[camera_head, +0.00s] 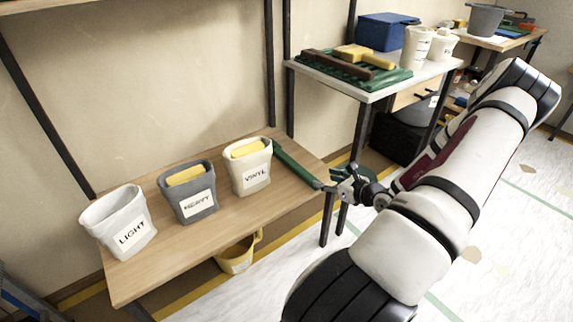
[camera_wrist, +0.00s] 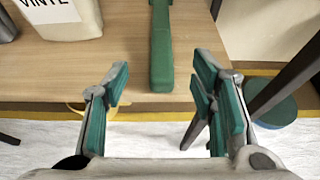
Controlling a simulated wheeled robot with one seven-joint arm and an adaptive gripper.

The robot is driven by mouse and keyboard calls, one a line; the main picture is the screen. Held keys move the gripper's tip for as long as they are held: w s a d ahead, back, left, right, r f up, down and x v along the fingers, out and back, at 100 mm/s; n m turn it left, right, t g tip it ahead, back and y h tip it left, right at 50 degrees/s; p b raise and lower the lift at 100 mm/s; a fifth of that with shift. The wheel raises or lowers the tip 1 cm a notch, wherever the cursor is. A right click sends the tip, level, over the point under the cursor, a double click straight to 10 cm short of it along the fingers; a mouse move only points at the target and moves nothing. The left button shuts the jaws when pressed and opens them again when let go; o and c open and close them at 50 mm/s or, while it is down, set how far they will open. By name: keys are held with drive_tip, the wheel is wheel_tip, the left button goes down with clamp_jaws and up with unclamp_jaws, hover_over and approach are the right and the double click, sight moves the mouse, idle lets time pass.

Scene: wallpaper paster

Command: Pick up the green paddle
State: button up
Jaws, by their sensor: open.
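The green paddle (camera_head: 293,161) lies on the right end of the wooden table, beside the cream VINYL bin. Its handle points toward the front edge. In the wrist view the paddle (camera_wrist: 161,55) runs down the middle from the top edge, so its far end is out of frame. My gripper (camera_head: 335,184) is at the table's right end, near the paddle's handle end. In the wrist view my gripper (camera_wrist: 160,92) is open, with one green-padded finger on each side of the handle's line. The handle end appears between or just beyond the fingertips, and nothing is held.
The VINYL bin (camera_head: 249,168), grey HEAVY bin (camera_head: 189,193) and white LIGHT bin (camera_head: 119,221) stand along the wooden table (camera_head: 215,213). A yellow bucket (camera_head: 237,258) is below. A higher side table (camera_head: 372,92) with a green tray and cups stands behind my gripper.

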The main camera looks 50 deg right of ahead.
drive_tip(key=b, duration=0.2)
approach(304, 172)
drive_tip(key=x, duration=0.4)
drive_tip(key=shift+w+f, duration=0.1)
drive_tip(key=b+x, duration=0.2)
drive_tip(key=x, duration=0.1)
drive_tip(key=shift+w+d+f, duration=0.2)
drive_tip(key=shift+w+f, duration=0.05)
drive_tip(key=shift+w, duration=0.05)
drive_tip(key=shift+w+d+f+b, duration=0.1)
drive_tip(key=shift+w+d+b, duration=0.1)
drive_tip(key=shift+w+b, duration=0.3)
drive_tip(key=shift+w, duration=0.1)
drive_tip(key=shift+c, duration=0.6)
clamp_jaws()
